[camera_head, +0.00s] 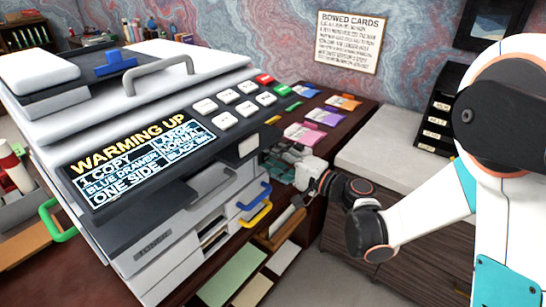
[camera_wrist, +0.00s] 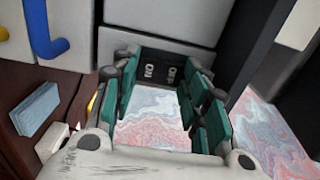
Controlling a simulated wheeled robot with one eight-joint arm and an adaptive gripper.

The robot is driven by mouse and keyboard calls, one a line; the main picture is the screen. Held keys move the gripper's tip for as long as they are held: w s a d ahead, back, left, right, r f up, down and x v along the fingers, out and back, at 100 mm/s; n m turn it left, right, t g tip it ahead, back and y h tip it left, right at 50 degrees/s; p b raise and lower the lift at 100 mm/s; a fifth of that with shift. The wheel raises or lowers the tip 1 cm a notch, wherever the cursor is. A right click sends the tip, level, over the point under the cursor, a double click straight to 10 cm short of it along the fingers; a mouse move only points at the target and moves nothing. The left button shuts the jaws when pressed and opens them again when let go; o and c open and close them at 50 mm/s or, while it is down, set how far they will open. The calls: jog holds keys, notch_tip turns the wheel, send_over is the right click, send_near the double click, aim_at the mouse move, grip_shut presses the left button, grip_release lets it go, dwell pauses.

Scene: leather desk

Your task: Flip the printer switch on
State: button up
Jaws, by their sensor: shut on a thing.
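The printer (camera_head: 120,105) stands at left in the head view, its display (camera_head: 140,165) lit and reading "WARMING UP". The printer switch (camera_wrist: 161,72) is a dark block with ON and OFF labels, low on the printer's pale side in the wrist view. The labels look upside down there. My gripper (camera_wrist: 163,78) has a green-padded finger at each side of the switch and is shut on it. In the head view my gripper (camera_head: 291,165) is at the printer's right side, below the button panel. The switch is hidden there, and I cannot tell its exact position.
Blue (camera_head: 254,196) and yellow (camera_head: 256,214) drawer handles stick out near my gripper. Colored cards (camera_head: 322,117) lie on the desk behind. A pale-topped cabinet (camera_head: 385,150) stands at right, with a dark label rack (camera_head: 437,115) on it. Paper stacks (camera_head: 232,275) lie below.

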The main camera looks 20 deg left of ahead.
jog(key=o, duration=0.8)
jog(key=shift+c, duration=0.2)
jog(key=shift+d, duration=0.1)
jog(key=v, duration=1.2)
